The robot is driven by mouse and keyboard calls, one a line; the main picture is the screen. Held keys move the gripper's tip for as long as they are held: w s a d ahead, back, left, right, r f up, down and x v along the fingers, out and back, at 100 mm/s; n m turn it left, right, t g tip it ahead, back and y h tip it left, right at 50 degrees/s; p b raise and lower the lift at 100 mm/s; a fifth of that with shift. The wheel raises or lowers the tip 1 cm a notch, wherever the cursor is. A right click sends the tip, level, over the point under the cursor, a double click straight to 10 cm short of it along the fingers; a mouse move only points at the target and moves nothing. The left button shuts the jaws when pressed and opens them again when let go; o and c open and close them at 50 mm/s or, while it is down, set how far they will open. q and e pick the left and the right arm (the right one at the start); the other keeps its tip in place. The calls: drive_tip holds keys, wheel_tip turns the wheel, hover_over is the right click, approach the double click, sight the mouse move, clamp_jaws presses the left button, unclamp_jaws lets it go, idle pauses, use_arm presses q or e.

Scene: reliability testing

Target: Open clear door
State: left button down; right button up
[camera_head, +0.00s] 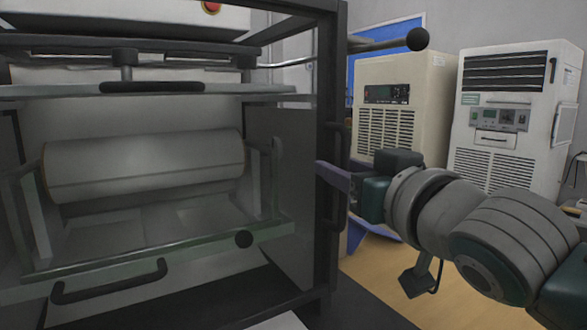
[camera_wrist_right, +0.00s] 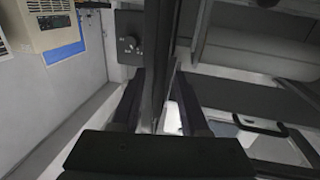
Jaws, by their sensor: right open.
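A dark-framed test machine fills the left of the head view. A clear panel (camera_head: 190,262) with greenish edges and a black handle (camera_head: 108,284) spans its front, low down. A second black handle (camera_head: 166,86) sits on the bar above. A dark upright handle (camera_head: 341,205) is on the machine's right frame post. My right gripper (camera_head: 326,178) is at this post, partly hidden by it. In the right wrist view its open fingers (camera_wrist_right: 157,95) lie either side of a dark upright bar; contact cannot be told. My left gripper is not in view.
A grey roller (camera_head: 145,165) lies inside the machine. A round-ended rod (camera_head: 385,42) juts out at the upper right. A beige unit (camera_head: 402,100) and a white cabinet (camera_head: 510,110) stand behind my right arm. Open floor (camera_head: 385,275) shows right of the machine.

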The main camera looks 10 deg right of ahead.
clamp_jaws()
idle(0.4)
idle(1.1)
